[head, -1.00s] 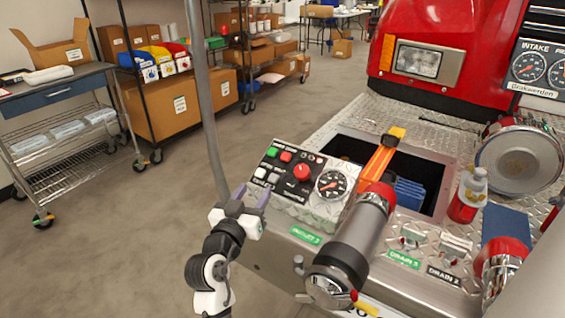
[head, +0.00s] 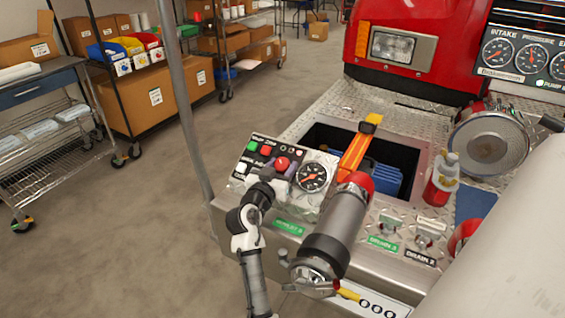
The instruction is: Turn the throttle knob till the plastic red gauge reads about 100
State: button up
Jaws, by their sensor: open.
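The sloped control panel (head: 243,168) stands at the bumper's left end. Its round red knob (head: 282,164) shows just beyond my gripper. Right of the knob is a round dark-faced gauge (head: 312,177) with a pale rim and a reddish needle; its reading is too small to tell. My gripper (head: 277,180) is open at the panel's lower middle, close below the red knob. The wrist and gripper body hide most of the fingers and the panel's lower part. I cannot tell whether the fingers touch the knob.
A red bottle (head: 440,180) stands to the right. A grey pole (head: 178,90) rises left of the panel.

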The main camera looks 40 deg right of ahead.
jog(key=shift+w+d, duration=0.25)
jog(key=shift+d, duration=0.2)
jog(key=c, duration=0.7)
jog(key=b, duration=0.1)
jog(key=m+g+b, duration=0.1)
jog(key=b, duration=0.1)
jog(key=shift+a+f+h+b, duration=0.1)
jog(key=shift+f+h+b, duration=0.2)
jog(key=shift+r+m+g+h+b, duration=0.3)
jog(key=shift+m+g+b, duration=0.5)
jog(key=shift+m+b, duration=0.25)
jog(key=o, duration=0.7)
